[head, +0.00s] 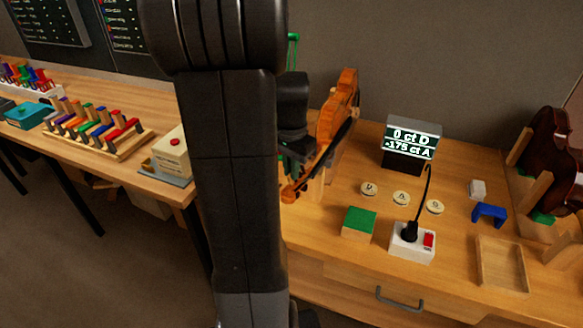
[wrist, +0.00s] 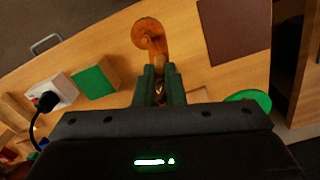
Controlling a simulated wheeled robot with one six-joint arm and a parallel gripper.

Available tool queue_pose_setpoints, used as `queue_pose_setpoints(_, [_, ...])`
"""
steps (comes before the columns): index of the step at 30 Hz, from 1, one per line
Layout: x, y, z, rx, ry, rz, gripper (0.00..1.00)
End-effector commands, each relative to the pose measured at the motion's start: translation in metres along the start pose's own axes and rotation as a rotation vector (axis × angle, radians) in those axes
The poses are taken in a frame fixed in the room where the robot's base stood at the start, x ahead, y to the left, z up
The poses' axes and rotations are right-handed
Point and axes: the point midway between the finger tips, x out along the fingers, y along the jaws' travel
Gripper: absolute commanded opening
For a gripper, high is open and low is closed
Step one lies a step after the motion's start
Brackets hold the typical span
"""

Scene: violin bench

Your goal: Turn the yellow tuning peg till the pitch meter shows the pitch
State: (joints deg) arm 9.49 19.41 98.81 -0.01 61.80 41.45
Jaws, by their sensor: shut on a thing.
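The orange-brown violin (head: 338,112) stands on the bench, its scroll toward the front; the scroll (wrist: 150,36) also shows in the wrist view. My gripper (wrist: 160,90) is at the pegbox just behind the scroll. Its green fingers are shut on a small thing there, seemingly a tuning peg. The fingers hide most of it, so I cannot make out its colour. In the head view my gripper (head: 289,165) is partly hidden by my arm. The pitch meter (head: 409,142) is lit and reads "0 ct D" above "-175 ct A".
A white box with a red switch (head: 411,243) and black cord stands in front of the meter. A green-topped block (head: 359,222), round lettered discs (head: 401,198), a blue bracket (head: 489,213) and a wooden tray (head: 501,263) lie nearby. A dark violin (head: 549,150) stands at right.

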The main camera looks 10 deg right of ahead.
Motion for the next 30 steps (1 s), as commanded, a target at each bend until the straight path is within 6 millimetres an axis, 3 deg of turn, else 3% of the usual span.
queue_pose_setpoints(7, [-0.001, 0.000, 0.000, -0.002, 0.001, -0.001, 0.00])
queue_pose_setpoints(8, [-0.001, 0.000, 0.000, -0.002, 0.001, -0.001, 0.15])
queue_pose_setpoints(9, [-0.001, 0.000, 0.000, -0.002, 0.001, -0.001, 0.23])
queue_pose_setpoints(11, [-0.001, 0.000, 0.000, -0.002, 0.001, -0.001, 0.31])
queue_pose_setpoints(22, [-0.007, -0.001, -0.001, -0.002, 0.003, -0.003, 0.31])
queue_pose_setpoints(26, [-0.026, -0.001, -0.001, -0.002, 0.004, -0.004, 0.31])
queue_pose_setpoints(30, [-0.059, -0.001, -0.001, -0.002, 0.006, -0.005, 0.31])
